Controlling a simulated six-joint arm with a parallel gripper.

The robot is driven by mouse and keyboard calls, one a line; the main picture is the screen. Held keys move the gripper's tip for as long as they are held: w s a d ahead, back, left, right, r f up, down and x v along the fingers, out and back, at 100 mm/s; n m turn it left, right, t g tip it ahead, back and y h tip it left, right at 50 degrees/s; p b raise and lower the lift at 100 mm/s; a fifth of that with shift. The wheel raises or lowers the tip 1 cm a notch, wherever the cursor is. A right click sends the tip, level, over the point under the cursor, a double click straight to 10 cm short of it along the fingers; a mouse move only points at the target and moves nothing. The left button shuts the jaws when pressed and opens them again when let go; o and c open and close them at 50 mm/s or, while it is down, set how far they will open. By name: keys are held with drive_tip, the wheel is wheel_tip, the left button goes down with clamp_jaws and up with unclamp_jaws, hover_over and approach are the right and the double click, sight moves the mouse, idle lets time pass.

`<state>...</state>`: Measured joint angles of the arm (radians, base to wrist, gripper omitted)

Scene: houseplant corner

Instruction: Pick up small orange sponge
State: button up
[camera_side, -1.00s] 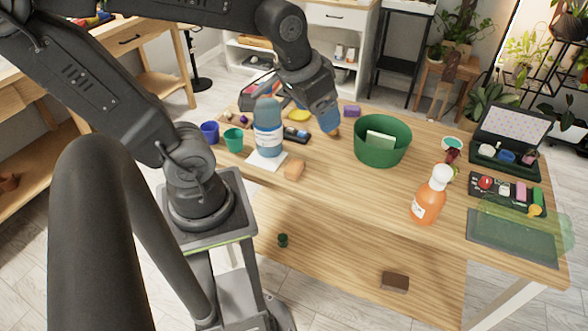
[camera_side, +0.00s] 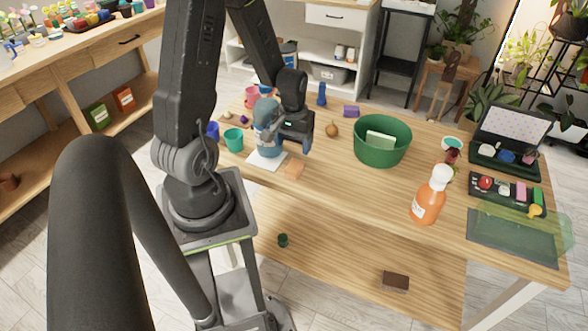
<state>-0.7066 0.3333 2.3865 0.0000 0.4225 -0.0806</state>
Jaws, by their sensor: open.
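The small orange sponge (camera_side: 294,169) lies on the wooden table near its front left edge, beside a white sheet. My gripper (camera_side: 290,148) is above and a little behind the sponge, close to the blue bottle. Its jaws are open with nothing seen between them. The gap between the gripper and the sponge is hard to judge from this angle.
The blue bottle (camera_side: 267,138) stands on the white sheet (camera_side: 264,162) just left of the sponge, partly hidden by my gripper. The table right of the sponge is clear.

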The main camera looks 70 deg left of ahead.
sight(295, 164)
drive_tip(key=shift+w+f, duration=0.15)
drive_tip(key=shift+f, duration=3.95)
drive_tip(key=shift+c, duration=0.3)
drive_tip(key=c, duration=0.9)
drive_tip(key=shift+r, duration=0.15)
drive_tip(key=shift+c, duration=0.2)
